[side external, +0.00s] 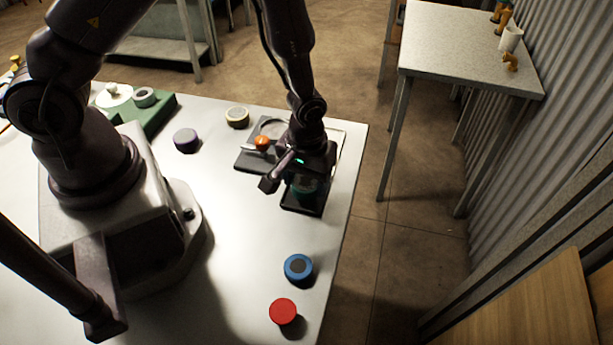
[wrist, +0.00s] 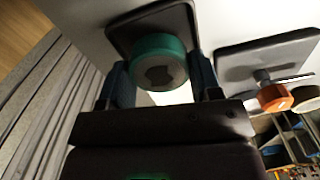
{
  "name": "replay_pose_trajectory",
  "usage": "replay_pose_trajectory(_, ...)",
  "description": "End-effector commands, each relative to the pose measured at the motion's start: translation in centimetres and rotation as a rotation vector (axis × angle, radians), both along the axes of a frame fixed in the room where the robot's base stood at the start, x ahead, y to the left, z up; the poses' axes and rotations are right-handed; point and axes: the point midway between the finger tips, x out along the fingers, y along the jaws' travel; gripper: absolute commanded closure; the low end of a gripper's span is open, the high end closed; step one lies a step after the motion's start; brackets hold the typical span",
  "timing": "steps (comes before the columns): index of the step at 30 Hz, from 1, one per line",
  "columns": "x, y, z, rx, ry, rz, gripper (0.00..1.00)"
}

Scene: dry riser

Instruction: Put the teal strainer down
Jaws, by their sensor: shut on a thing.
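The teal strainer (wrist: 158,47) is a short round piece with a teal rim and a grey face, seen between my fingers in the wrist view. My gripper (wrist: 162,80) is shut on it. In the side view, my gripper (side external: 300,180) is near the table's right edge, over a dark square tray (side external: 302,209). The strainer is mostly in shadow and hidden by the gripper there. In the wrist view the dark tray (wrist: 117,30) is right behind the strainer. I cannot tell whether the strainer touches it.
A grey plate (side external: 245,162) with an orange-knobbed part (side external: 262,142) lies just beside the gripper. Blue (side external: 298,267) and red (side external: 283,311) round pieces stand at the front. The white table (side external: 235,240) is clear in the middle.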

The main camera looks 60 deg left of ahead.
Motion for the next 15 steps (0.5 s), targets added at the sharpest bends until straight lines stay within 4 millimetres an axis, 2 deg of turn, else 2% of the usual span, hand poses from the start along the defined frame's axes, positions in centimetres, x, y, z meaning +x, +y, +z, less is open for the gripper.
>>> replay_pose_trajectory(15, 0.0, 0.0, -1.0, 0.0, 0.0, 0.0, 0.7)
